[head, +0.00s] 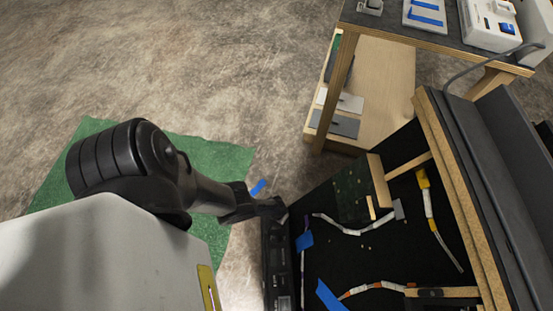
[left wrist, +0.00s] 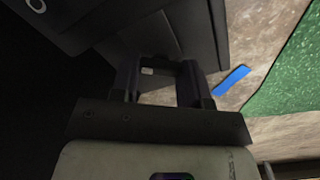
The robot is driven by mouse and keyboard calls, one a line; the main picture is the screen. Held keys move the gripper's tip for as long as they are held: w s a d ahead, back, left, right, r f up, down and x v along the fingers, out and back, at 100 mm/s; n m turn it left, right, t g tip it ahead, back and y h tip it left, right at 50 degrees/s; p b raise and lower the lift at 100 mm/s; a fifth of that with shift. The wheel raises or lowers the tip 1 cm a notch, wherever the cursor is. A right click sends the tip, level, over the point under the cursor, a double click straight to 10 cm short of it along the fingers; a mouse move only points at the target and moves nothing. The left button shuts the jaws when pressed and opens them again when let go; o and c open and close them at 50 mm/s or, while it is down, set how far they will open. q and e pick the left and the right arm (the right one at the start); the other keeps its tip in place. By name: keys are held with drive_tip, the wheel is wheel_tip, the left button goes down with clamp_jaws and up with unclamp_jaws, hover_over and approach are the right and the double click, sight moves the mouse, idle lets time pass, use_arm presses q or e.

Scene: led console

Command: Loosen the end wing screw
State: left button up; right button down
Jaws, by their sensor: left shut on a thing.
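The screw itself is hidden by the fingertips in the head view and cannot be made out clearly. In the left wrist view the fingers of the left gripper (left wrist: 158,72) meet the dark console end, with a small pale spot between them. My right gripper is not in view.
The open console holds a green circuit board (head: 352,194), white cables (head: 340,228) and blue tape (head: 304,241). A wooden shelf unit (head: 385,85) stands behind. A green mat (head: 222,155) and a blue strip (head: 258,187) lie on the floor at the left.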

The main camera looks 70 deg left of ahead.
use_arm(q)
drive_tip(key=n, duration=0.4)
drive_tip(key=shift+n, duration=1.5)
drive_tip(key=o, duration=0.9)
drive_tip(key=shift+o, duration=0.2)
drive_tip(key=shift+r, duration=0.1)
wheel_tip(320, 180, up, 14)
drive_tip(key=p, duration=1.3)
drive_tip(key=shift+f+p, duration=0.25)
drive_tip(key=shift+p, duration=0.1)
